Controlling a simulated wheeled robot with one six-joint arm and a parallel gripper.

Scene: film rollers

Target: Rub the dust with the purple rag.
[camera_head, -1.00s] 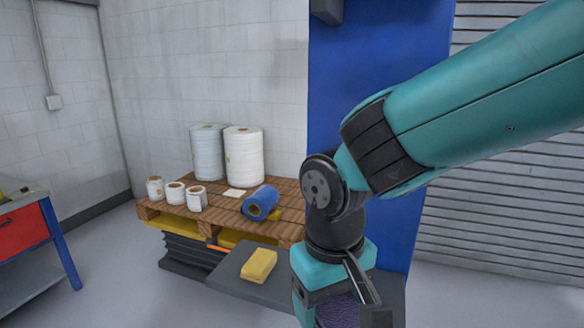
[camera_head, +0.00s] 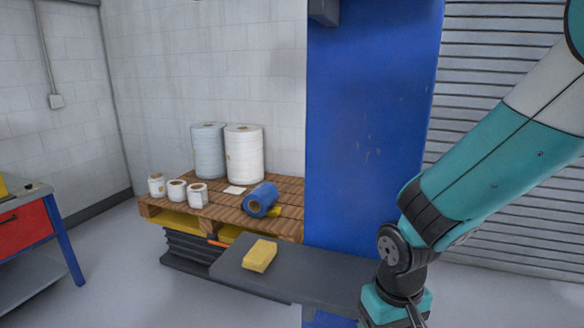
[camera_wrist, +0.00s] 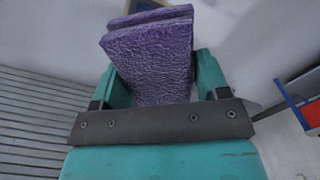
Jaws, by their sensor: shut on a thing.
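My gripper (camera_wrist: 150,85) is shut on the purple rag (camera_wrist: 152,60), a thick folded block with a wrinkled surface, in the wrist view. The rag sticks out beyond the fingers. In the head view, the arm's wrist (camera_head: 395,300) is at the lower right, at the right end of a dark grey shelf (camera_head: 325,270). The fingers and the rag are below the frame there. I cannot make out any dust in these frames.
A yellow block (camera_head: 259,255) lies on the shelf's left part. Behind it, a wooden pallet (camera_head: 222,208) holds several white rolls and a blue roll (camera_head: 260,200). A tall blue panel (camera_head: 370,130) stands behind the shelf. A red-drawered bench (camera_head: 25,225) is at left.

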